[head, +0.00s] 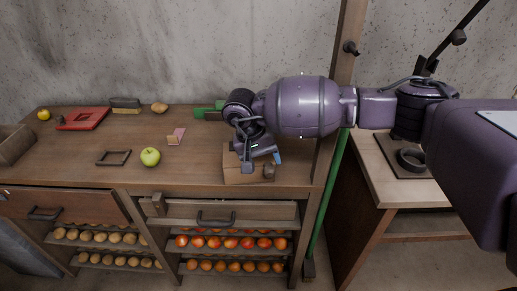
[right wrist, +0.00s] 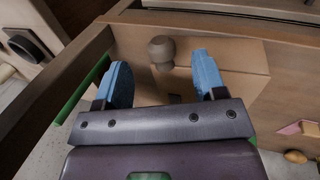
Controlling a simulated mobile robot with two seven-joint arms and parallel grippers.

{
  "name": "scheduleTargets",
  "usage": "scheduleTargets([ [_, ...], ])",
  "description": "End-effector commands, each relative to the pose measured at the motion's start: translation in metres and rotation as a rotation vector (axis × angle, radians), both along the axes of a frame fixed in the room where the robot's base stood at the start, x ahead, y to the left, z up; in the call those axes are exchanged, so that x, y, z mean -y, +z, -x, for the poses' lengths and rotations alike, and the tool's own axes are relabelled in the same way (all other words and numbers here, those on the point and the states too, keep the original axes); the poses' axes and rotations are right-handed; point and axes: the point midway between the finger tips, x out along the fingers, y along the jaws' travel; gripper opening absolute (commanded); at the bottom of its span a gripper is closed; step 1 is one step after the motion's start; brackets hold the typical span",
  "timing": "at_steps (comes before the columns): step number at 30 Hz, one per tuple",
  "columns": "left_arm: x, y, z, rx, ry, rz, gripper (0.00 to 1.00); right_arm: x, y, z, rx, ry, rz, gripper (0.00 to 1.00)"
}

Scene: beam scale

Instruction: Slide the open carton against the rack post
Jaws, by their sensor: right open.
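The open carton (head: 238,172) is a brown cardboard box near the front right of the wooden bench. My right gripper (head: 262,156) is directly over it, hiding much of its top. In the right wrist view the carton (right wrist: 242,82) lies beyond my two blue fingertips (right wrist: 160,72). They are apart, with a dark round knob-like thing (right wrist: 161,50) showing between them. I cannot tell whether the fingers touch the carton. The wooden rack post (head: 343,65) stands to the right of the carton, with bench top showing between them in the head view. My left gripper is out of view.
A green pole (head: 328,195) leans by the post. A side table (head: 375,175) stands right.

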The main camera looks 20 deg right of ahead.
Motion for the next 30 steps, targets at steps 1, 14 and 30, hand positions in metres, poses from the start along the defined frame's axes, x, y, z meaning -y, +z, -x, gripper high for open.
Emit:
scheduleTargets([
  [1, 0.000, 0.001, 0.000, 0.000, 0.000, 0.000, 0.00, 0.003, -0.009, 0.001, -0.004, -0.001, 0.000, 0.64],
  [14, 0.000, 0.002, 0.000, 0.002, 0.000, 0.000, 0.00, 0.016, -0.050, 0.003, -0.001, -0.002, -0.001, 0.64],
  [30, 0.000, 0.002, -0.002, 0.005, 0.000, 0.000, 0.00, 0.017, -0.052, 0.003, -0.001, 0.000, -0.001, 0.34],
])
